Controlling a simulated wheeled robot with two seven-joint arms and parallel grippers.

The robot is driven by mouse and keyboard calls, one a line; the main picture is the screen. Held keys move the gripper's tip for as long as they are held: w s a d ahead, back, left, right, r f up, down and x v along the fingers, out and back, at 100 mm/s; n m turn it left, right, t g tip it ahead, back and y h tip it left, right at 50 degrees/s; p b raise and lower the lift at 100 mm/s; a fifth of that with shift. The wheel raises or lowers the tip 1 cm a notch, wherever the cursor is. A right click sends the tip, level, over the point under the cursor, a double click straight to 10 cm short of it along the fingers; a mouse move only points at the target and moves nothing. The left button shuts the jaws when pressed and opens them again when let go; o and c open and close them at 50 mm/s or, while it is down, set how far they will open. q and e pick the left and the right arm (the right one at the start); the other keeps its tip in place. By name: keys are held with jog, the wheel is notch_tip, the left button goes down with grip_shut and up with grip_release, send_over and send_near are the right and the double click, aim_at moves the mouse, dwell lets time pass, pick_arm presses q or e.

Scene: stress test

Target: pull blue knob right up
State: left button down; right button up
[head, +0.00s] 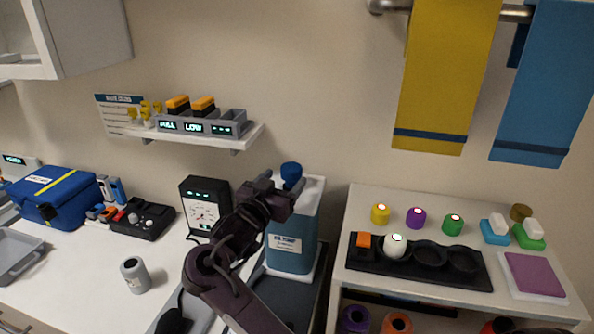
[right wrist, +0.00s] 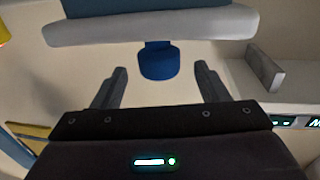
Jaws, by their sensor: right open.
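The blue knob (head: 291,172) stands on top of a blue tank with a white lid (head: 293,243), near the middle of the head view. My right gripper (head: 278,190) is at the lid's height, close to the knob. In the right wrist view, the open fingers (right wrist: 160,70) have the blue knob (right wrist: 158,62) in the gap between their tips, with space on both sides. Neither finger appears to touch it; its depth relative to the tips is hard to tell. My arm hides part of the tank. My left gripper is not in view.
A wall shelf (head: 250,136) with a grey rack is up left of the tank. A black gauge box (head: 205,207) stands left of my arm. A cabinet (head: 345,275) with a black tray (head: 470,272) and coloured pieces is at right. Towels (head: 440,80) hang above it.

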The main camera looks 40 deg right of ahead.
aim_at(293, 164)
jog(key=x, duration=0.2)
jog(key=p+x, duration=0.1)
jog(key=x, duration=0.1)
jog(key=p+x, duration=0.1)
jog(key=shift+w+d+r, duration=0.15)
jog(key=shift+d+r, duration=0.15)
jog(key=shift+d, duration=0.05)
jog(key=shift+w+d+f, duration=0.15)
jog(key=shift+w+d, duration=0.1)
jog(key=shift+d, duration=0.15)
jog(key=shift+a, duration=0.1)
jog(key=shift+c, duration=0.5)
